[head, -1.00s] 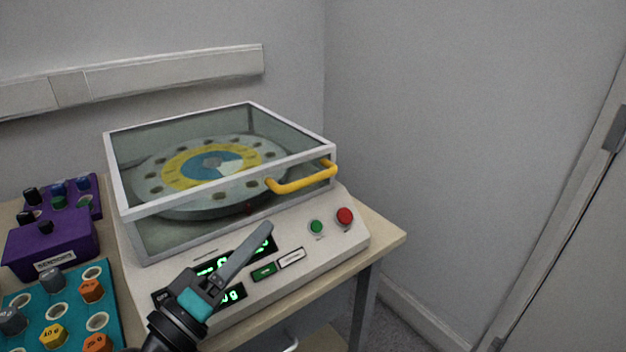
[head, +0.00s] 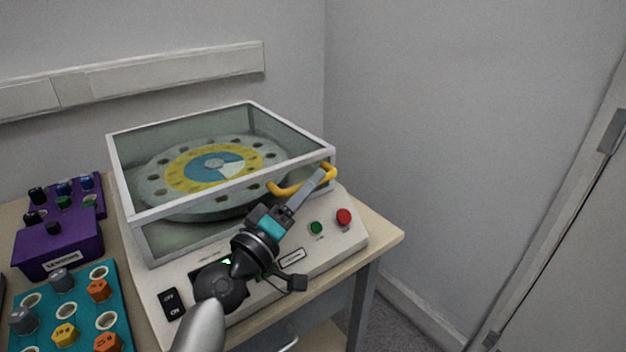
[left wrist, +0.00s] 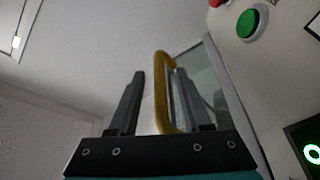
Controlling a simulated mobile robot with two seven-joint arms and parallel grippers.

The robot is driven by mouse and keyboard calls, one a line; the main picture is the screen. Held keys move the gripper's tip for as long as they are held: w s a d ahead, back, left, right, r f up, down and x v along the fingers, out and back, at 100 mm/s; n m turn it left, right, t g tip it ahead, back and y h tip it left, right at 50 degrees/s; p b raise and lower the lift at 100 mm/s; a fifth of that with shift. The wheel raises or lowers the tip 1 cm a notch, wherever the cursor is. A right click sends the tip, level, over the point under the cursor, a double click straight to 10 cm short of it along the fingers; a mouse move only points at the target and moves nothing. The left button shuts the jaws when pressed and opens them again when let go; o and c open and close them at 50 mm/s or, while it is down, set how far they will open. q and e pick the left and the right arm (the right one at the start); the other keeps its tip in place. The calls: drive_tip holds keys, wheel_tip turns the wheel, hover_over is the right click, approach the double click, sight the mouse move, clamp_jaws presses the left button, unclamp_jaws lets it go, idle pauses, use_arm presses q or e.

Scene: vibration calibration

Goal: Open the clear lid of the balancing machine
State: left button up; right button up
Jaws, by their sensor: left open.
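The balancing machine (head: 345,258) stands on the table with its clear lid (head: 124,178) closed over a round rotor plate (head: 165,205). The lid has a pale frame and a yellow handle (head: 284,190) at its front right. My left gripper (head: 314,183) is open at the handle, its fingers overlapping the right part of it in the head view. In the left wrist view, the yellow handle (left wrist: 160,85) stands between the two open fingers (left wrist: 168,100), closer to the right one. I cannot tell whether either finger touches it. My right gripper is not in view.
Green (head: 316,228) and red (head: 344,216) buttons sit on the sloped panel right of my gripper. A wall is behind, and the floor is clear to the right.

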use_arm(q)
drive_tip(key=shift+x, duration=0.8)
clamp_jaws()
drive_tip(key=shift+f, duration=0.1)
idle(0.9)
